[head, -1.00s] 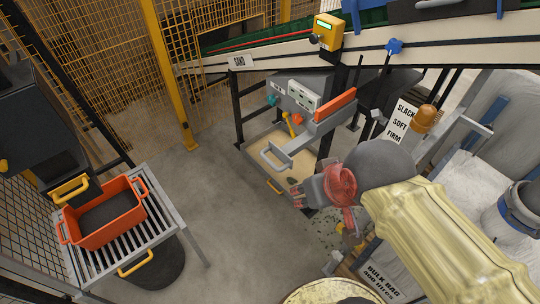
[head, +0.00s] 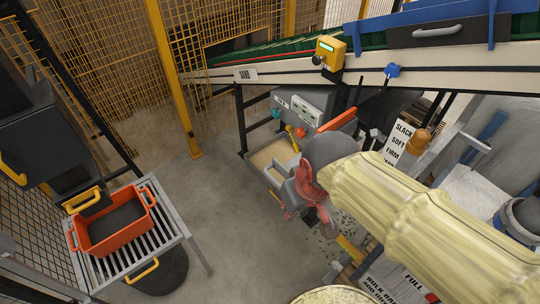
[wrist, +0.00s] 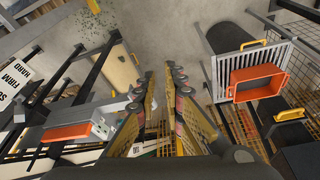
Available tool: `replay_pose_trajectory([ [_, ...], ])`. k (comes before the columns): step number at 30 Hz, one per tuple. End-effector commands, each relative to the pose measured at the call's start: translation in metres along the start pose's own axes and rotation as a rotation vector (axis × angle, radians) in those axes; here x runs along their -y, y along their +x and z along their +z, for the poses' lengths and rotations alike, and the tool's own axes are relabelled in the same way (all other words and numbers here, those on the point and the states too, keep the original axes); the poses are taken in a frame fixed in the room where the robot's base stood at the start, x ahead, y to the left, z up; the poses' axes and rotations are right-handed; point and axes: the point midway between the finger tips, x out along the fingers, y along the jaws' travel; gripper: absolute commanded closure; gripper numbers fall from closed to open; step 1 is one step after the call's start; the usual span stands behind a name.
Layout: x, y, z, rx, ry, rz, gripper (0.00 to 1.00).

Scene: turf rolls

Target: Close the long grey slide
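The long grey slide (head: 281,167) juts out from under the grey sand machine (head: 302,108), over a sand-filled tray (head: 264,156). My gripper and wrist cover much of the slide in the head view, so I cannot tell how far out it stands. My gripper (head: 289,207) is in front of the slide's near end, pointing down and left. In the wrist view, the two fingers (wrist: 160,80) stand apart with floor showing between them, and nothing is held. I cannot tell whether a finger touches the slide.
An orange crate (head: 146,191) sits on a slatted stand (head: 173,236) at the left, with clear floor (head: 222,205) between. An orange bar (head: 338,119) is on the machine beside my wrist. A conveyor (head: 420,70) runs above. A slack/soft/firm sign (head: 402,140) is at the right.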

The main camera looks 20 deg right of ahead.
Motion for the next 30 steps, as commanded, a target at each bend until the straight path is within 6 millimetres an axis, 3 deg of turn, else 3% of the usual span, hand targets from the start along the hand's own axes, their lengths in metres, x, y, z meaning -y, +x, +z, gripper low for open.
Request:
replay_pose_trajectory([
  [1, 0.006, -0.008, -0.012, 0.05, -0.039, 0.002, 0.94],
  [7, 0.023, 0.004, -0.053, 0.201, -0.313, 0.036, 1.0],
  [18, 0.05, 0.057, -0.127, 0.409, -1.114, 0.07, 1.0],
  [23, 0.047, 0.079, -0.16, 0.446, -1.448, 0.077, 1.0],
  [27, 0.044, 0.075, -0.187, 0.44, -1.669, 0.093, 1.0],
  [30, 0.041, 0.074, -0.19, 0.454, -1.782, 0.085, 1.0],
])
